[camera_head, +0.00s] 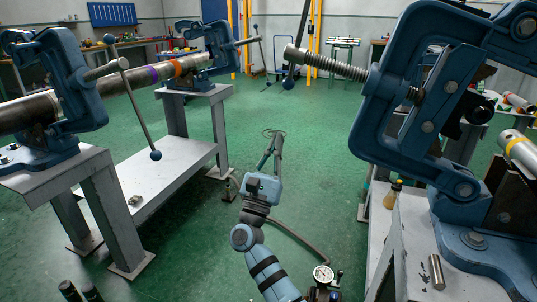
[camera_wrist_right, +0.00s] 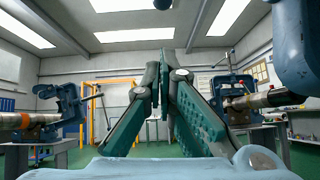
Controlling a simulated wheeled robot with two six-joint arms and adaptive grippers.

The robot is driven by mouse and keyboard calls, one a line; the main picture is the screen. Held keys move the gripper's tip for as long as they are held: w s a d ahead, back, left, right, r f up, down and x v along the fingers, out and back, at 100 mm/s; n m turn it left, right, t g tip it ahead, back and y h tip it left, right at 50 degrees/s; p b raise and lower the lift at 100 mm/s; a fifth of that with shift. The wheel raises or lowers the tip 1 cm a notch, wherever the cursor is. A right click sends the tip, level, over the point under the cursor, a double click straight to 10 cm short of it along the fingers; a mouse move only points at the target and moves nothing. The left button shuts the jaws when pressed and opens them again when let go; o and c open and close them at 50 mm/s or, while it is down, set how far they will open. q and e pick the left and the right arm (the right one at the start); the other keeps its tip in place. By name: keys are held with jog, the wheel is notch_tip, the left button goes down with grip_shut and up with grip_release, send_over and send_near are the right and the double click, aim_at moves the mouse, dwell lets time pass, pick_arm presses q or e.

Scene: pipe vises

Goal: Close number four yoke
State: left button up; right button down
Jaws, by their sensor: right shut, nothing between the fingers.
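Several blue vise yokes are in the head view, and no number shows on them. The large near yoke (camera_head: 374,120) at the right stands tipped over sideways from its base (camera_head: 482,245), with its screw (camera_head: 335,66) pointing left. At the left are a near yoke (camera_head: 78,85) and a far yoke (camera_head: 221,45), each with its screw pointing right. My right gripper (camera_head: 277,141) is shut and empty, low in the aisle between the benches and apart from every yoke. Its fingers (camera_wrist_right: 165,72) meet at the tips in the wrist view. My left gripper is not seen.
A banded pipe (camera_head: 150,76) runs through the left vises on a grey bench (camera_head: 45,178). A yellow-banded pipe (camera_head: 520,150) lies behind the right yoke. A metal pin (camera_head: 437,271) and a small bottle (camera_head: 393,193) are near the right vise.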

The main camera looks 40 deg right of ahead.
jog(key=w+d+r, duration=0.2)
jog(key=d+r, duration=0.2)
jog(key=r, duration=0.4)
jog(key=shift+w, duration=0.15)
jog(key=shift+r, duration=0.1)
